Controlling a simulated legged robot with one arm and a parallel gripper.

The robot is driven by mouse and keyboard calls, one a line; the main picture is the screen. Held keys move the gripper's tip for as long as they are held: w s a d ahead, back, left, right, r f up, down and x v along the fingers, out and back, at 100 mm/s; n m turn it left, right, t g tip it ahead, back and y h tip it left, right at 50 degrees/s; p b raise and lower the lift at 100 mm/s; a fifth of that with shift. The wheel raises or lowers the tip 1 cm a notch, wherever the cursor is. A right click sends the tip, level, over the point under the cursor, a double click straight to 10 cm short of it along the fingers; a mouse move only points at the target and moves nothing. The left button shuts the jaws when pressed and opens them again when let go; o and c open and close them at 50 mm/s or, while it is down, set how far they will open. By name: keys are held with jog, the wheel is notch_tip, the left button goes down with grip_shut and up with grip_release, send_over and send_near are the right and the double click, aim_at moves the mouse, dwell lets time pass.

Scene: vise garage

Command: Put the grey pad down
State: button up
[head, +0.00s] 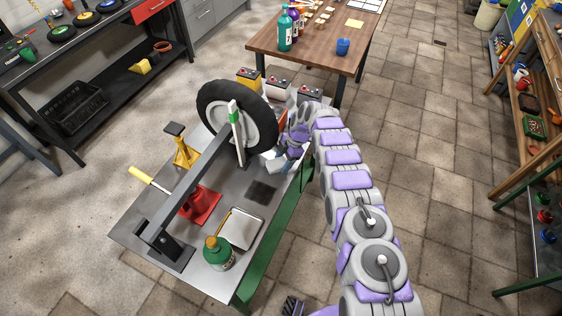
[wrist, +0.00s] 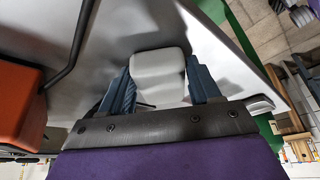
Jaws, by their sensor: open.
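The grey pad (wrist: 160,66), a light grey rounded block, shows in the wrist view between the two blue fingers of my gripper (wrist: 162,82). The fingers are open, one on each side of the pad, with little gap visible. The pad appears to be at the grey metal tabletop, but its underside is hidden, so I cannot tell its full contact. In the head view my gripper (head: 274,160) is low over the right edge of the metal workbench (head: 222,270), beside the wheel. The pad is hard to make out there.
A tyred wheel (head: 210,97) stands at the bench's back. A dark square (head: 262,191) lies near the right edge.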

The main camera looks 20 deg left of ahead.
jog(key=shift+o, duration=0.7)
jog(key=shift+w+d, duration=0.15)
jog(key=shift+d, duration=0.65)
jog(key=shift+o, duration=0.7)
jog(key=shift+d+r, duration=0.15)
jog(key=shift+d, duration=0.1)
jog(key=shift+o, duration=0.8)
jog(key=shift+a, duration=0.15)
jog(key=shift+a+f, duration=0.25)
jog(key=shift+a, duration=0.7)
jog(key=shift+d+r, duration=0.15)
jog(key=shift+d, duration=0.6)
jog(key=shift+a+r, duration=0.2)
jog(key=p+v, duration=0.2)
jog(key=v, duration=0.9)
jog(key=shift+w+r, duration=0.2)
jog(key=shift+r, duration=0.05)
